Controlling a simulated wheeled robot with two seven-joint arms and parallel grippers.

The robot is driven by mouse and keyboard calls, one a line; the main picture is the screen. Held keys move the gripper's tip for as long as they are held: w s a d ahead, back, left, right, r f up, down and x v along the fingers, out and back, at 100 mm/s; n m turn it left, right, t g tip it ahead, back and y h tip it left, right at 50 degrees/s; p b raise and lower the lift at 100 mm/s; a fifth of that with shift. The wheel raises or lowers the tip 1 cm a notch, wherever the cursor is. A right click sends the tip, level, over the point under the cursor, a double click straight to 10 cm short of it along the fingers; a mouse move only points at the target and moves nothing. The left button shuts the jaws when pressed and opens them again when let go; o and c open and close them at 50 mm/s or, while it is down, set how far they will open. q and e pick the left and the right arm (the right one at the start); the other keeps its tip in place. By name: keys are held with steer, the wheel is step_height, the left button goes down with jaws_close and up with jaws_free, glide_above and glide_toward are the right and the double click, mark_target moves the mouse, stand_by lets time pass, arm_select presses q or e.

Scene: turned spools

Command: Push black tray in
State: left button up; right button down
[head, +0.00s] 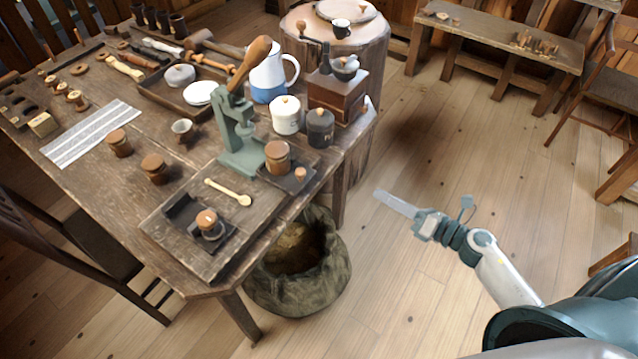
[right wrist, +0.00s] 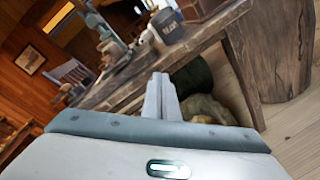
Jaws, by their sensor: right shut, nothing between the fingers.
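A small black tray (head: 183,237) lies near the table's front corner with a wooden-lidded dark jar (head: 208,222) in it. A second dark tray (head: 297,184) lies at the foot of the green press (head: 240,140), with a wooden-lidded jar (head: 278,157) and a small wooden-topped piece on it. I cannot tell which one the task names. My right gripper (head: 382,195) is shut and empty, over the floor to the right of the table, apart from both trays. Its closed fingers also show in the right wrist view (right wrist: 160,85), pointing toward the table's side. My left gripper is not in view.
The wooden table (head: 95,190) is crowded. A white canister (head: 285,115), a dark canister (head: 320,127) and a coffee grinder (head: 337,97) stand along its right edge. A cloth sack (head: 325,285) stands on the floor by the table. The floor around my right arm is clear.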

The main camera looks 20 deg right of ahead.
mark_target(305, 174)
arm_select(q)
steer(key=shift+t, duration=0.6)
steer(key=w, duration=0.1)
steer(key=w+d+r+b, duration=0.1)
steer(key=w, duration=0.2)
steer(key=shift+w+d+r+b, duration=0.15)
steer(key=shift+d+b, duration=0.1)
steer(key=shift+b, duration=0.05)
arm_select(e)
steer(key=s+a+r+n+g+y, duration=0.3)
steer(key=a+r+n, duration=0.2)
steer(key=r+n, duration=0.4)
steer(key=n, duration=0.2)
steer(key=shift+s+a+r+n+g, duration=0.2)
steer(key=shift+s+a+n+g, duration=0.1)
steer(key=shift+s+n, duration=0.1)
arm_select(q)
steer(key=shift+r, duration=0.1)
arm_select(e)
steer(key=shift+w, duration=0.2)
